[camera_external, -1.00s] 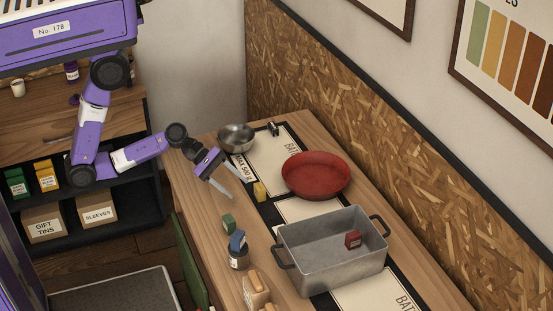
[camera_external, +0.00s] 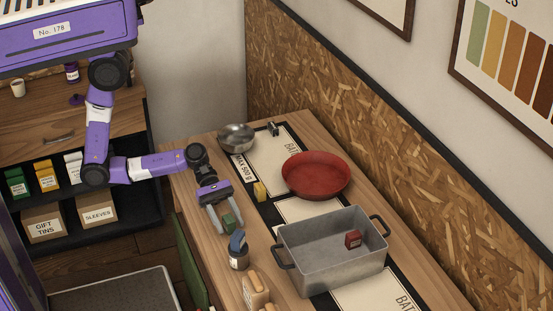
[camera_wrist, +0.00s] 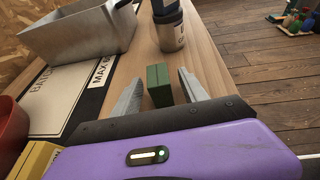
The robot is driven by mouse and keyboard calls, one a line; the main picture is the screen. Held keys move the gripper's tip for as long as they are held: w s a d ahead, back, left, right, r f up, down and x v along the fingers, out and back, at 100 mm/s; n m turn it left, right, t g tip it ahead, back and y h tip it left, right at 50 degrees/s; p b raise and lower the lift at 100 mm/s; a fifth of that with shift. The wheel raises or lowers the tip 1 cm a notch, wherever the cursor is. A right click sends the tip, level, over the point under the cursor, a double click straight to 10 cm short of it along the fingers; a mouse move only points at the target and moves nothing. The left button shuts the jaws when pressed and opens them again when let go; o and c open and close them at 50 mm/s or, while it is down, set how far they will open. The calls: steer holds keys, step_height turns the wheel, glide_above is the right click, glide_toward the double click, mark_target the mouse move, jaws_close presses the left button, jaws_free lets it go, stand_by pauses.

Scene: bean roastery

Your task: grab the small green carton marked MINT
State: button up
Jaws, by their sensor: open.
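The small green carton (camera_external: 229,221) stands on the wooden table near its left edge, beside a dark jar. In the wrist view the green carton (camera_wrist: 158,85) stands upright between my two open fingers, with a gap on each side. No MINT marking is readable on the faces I see. My gripper (camera_external: 226,228) is open, low over the table, with its fingers on either side of the carton. In the wrist view my gripper (camera_wrist: 156,90) holds nothing.
A jar with a blue top (camera_external: 238,257) stands just past the carton. A grey metal pan (camera_external: 335,268) holds a dark red carton (camera_external: 353,239). A yellow carton (camera_external: 260,192), a red bowl (camera_external: 316,175) and a steel bowl (camera_external: 237,137) are also on the table.

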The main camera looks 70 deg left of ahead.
steer(key=shift+d+f, duration=0.2)
steer(key=shift+d, duration=0.1)
steer(key=shift+c, duration=0.4)
jaws_close()
steer(key=shift+r, duration=0.1)
